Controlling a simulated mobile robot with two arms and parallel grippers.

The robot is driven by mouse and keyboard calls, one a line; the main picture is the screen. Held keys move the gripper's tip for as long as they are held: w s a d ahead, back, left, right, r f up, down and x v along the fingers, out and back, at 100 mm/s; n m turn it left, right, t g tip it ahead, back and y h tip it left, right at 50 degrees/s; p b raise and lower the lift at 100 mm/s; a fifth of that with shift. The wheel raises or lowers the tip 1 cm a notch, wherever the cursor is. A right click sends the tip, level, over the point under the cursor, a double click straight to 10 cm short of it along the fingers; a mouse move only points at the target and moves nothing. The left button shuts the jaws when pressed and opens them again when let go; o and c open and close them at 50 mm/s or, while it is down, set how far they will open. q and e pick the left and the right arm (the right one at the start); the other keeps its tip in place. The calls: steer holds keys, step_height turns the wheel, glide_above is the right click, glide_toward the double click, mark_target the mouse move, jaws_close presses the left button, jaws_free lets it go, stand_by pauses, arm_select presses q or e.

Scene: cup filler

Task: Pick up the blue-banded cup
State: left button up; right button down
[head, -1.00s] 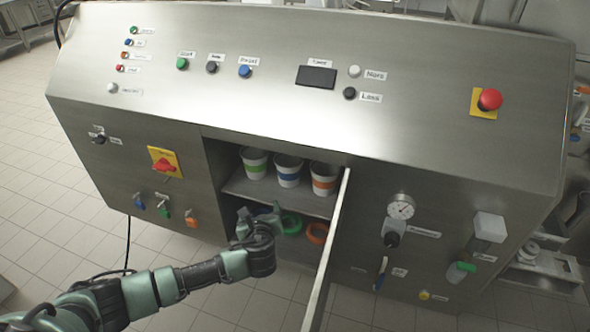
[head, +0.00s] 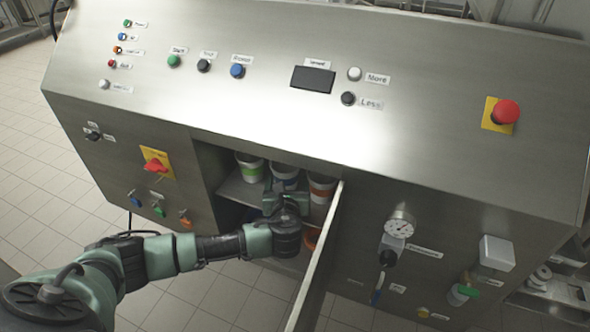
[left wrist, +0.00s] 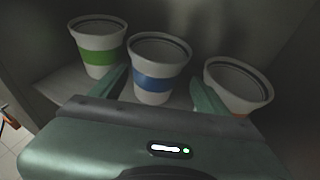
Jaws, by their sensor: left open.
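The blue-banded cup (left wrist: 155,82) is white with a dark open top and stands upright in the middle of a row of cups in the left wrist view. In the head view only part of the blue-banded cup (head: 286,173) shows above my gripper. My left gripper (head: 285,195) reaches into the open compartment in front of this cup. In the left wrist view its open fingers (left wrist: 157,92) lie on either side of the cup's lower part, with nothing visibly gripped. My right gripper is not in view.
A green-banded cup (left wrist: 99,48) stands left and an orange-banded cup (left wrist: 238,87) stands close right, near the right finger. All are on a shelf (left wrist: 62,92) inside the compartment. An open door (head: 318,262) stands to the right of my arm.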

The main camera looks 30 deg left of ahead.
arm_select(q)
steer(key=shift+w+a+f, duration=0.1)
steer(key=shift+w+a, duration=0.35)
steer(key=shift+w, duration=0.15)
steer(key=x, duration=0.5)
steer(key=shift+w+a+f, duration=0.2)
steer(key=shift+w+f, duration=0.05)
steer(key=shift+f, duration=0.05)
steer(key=c, duration=0.9)
steer(key=shift+r, duration=0.1)
steer(key=shift+c, duration=0.2)
